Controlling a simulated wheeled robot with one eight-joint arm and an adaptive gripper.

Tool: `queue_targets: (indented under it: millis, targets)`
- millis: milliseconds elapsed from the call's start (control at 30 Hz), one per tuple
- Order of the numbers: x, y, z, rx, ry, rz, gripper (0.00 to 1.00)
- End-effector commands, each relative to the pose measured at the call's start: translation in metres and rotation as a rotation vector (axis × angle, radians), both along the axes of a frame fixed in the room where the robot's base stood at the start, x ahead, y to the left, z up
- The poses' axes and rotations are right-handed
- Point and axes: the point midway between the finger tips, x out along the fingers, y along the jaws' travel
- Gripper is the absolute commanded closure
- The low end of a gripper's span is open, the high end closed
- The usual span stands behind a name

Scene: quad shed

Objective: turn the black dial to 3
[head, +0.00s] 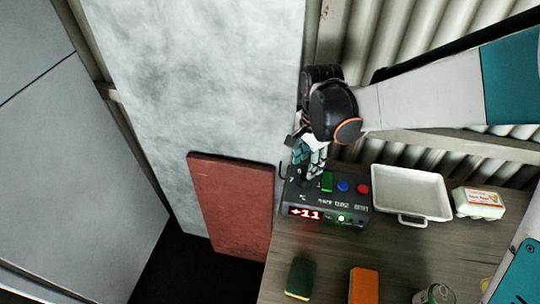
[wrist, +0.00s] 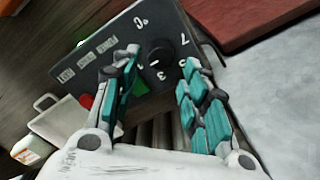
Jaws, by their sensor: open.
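The black dial (wrist: 157,52) sits on a dark control box (head: 330,205), with white numerals around it in the wrist view. A short white mark shows on the dial, but I cannot tell which numeral it points to. My gripper (wrist: 160,66) is open, with its teal-padded fingers on either side of the dial in that view. I cannot tell whether they touch it. In the head view my gripper (head: 309,171) reaches down over the box's left part and mostly hides the dial. The box's red display (head: 305,213) seems to read +11.
Green (head: 327,181), blue (head: 343,186) and red (head: 363,188) buttons stand close right of my gripper. A white tray (head: 410,215) and a small carton (head: 478,203) are further right. Green (head: 300,277) and orange (head: 363,285) blocks lie in front. A red board (head: 232,205) stands left.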

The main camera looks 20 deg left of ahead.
Motion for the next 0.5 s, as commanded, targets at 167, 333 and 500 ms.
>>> queue_targets:
  millis: [167,333,500]
  targets:
    - [0.002,0.0,-0.037,0.0,0.0,-0.001,0.59]
    - [0.003,0.0,-0.057,0.0,0.0,-0.002,0.59]
    - [0.003,-0.001,-0.065,0.0,0.0,-0.003,0.59]
